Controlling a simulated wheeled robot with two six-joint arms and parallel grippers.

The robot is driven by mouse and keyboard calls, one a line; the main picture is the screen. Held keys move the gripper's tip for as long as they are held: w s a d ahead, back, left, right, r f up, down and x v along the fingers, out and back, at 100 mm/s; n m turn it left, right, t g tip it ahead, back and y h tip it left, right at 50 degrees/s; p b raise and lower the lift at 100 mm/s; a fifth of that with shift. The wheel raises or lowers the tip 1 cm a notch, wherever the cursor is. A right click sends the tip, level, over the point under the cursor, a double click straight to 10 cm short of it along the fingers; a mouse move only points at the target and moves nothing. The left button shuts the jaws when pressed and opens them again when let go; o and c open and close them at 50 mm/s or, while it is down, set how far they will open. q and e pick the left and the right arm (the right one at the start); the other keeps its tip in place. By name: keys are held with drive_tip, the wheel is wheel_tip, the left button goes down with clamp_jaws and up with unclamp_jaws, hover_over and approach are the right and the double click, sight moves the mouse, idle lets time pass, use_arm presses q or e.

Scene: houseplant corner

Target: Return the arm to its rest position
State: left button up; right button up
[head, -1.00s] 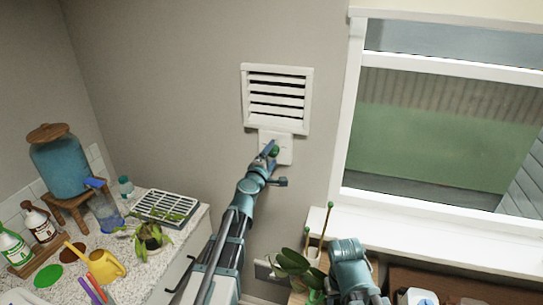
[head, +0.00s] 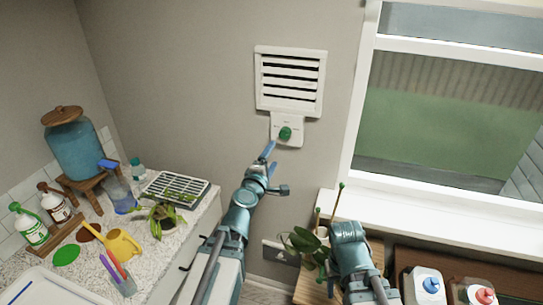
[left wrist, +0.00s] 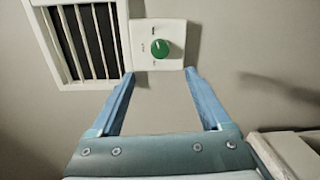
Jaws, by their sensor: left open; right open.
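My left gripper (head: 268,158) is open and empty, in front of the wall below a white control plate (head: 288,130) with a green knob (head: 285,134). In the left wrist view the open blue fingers (left wrist: 158,85) point at the plate, with the knob (left wrist: 160,48) beyond their tips and clear of them. My left arm reaches up from the bottom of the head view. My right arm is folded low at the right, by the plant stand. Its gripper (head: 331,286) shows only in part, low beside the plant, and holds nothing that I can see.
A louvred vent (head: 290,82) is above the plate. The counter at left holds a water dispenser (head: 77,145), spray bottles, a yellow watering can (head: 122,245), a drying rack (head: 177,190) and a drooping plant (head: 162,217). A leafy plant (head: 303,240) stands close to my right arm, below the window.

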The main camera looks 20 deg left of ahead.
use_arm(q)
drive_tip(key=s+d+f+m+g+h, duration=0.4)
drive_tip(key=s+d+f+m+g, duration=0.2)
drive_tip(key=d+f+m+g, duration=0.5)
drive_tip(key=s+a+f+m+g+y, duration=0.3)
drive_tip(key=s+a+f+m, duration=0.15)
drive_tip(key=s, duration=0.25)
drive_tip(key=s+a+f+m+g+y, duration=0.2)
drive_tip(key=s+a+f+m+g, duration=0.15)
drive_tip(key=s+f, duration=0.3)
drive_tip(key=s+d+m, duration=0.1)
drive_tip(key=s+d, duration=0.2)
drive_tip(key=d, duration=0.2)
drive_tip(key=s+d+m+y, duration=0.1)
drive_tip(key=s+d+m, duration=0.1)
drive_tip(key=d, duration=0.4)
drive_tip(key=shift+s+b, duration=0.4)
drive_tip(key=shift+b, duration=0.05)
